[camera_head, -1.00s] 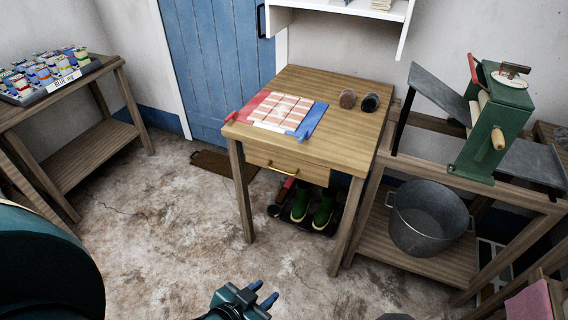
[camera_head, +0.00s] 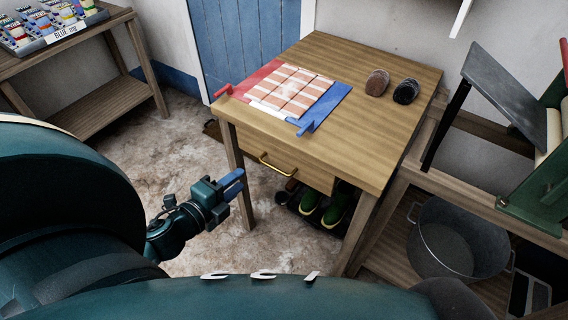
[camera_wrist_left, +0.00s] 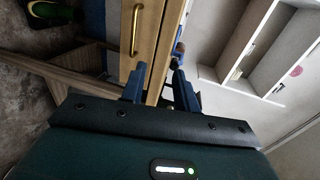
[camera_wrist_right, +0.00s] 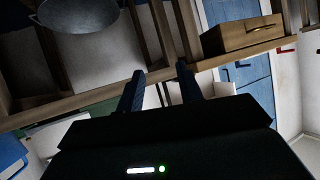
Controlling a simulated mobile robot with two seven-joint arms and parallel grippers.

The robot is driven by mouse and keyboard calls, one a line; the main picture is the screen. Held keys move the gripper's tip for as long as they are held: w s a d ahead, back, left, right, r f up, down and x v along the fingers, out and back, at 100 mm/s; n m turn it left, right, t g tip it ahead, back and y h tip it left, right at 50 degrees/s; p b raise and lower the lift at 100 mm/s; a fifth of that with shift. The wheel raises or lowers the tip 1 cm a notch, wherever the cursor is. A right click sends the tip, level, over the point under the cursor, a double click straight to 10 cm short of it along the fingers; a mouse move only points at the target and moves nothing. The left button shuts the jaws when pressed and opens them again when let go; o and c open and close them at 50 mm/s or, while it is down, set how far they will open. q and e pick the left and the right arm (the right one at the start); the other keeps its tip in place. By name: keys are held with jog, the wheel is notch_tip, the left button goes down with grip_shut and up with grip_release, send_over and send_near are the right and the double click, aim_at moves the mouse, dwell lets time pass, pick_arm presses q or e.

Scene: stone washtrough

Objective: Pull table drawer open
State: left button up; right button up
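The wooden table (camera_head: 345,115) stands ahead of me. Its drawer (camera_head: 286,166) is shut in the front, with a brass bar handle (camera_head: 277,166). My left gripper (camera_head: 232,184) is in front of the table's left leg, left of the handle and apart from it. In the left wrist view the gripper (camera_wrist_left: 160,85) has its blue fingers parted and empty; the handle (camera_wrist_left: 136,30) is ahead and to the left. My right gripper is hidden in the head view. In the right wrist view its fingers (camera_wrist_right: 161,85) are parted and empty, and the drawer (camera_wrist_right: 240,35) shows beyond.
A checked board with red and blue ends (camera_head: 290,88) and two dark round objects (camera_head: 391,86) lie on the tabletop. Green boots (camera_head: 325,204) stand under the table. A metal tub (camera_head: 450,240) is at right. A shelf table (camera_head: 105,75) with cans stands at left.

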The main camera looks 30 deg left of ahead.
aim_at(273, 168)
pick_arm(q)
notch_tip(273, 168, down, 6)
jog(key=b, duration=0.5)
jog(key=x, duration=1.3)
jog(key=shift+w+f, duration=0.1)
jog(key=shift+w, duration=0.15)
jog(key=shift+c, duration=0.4)
grip_shut()
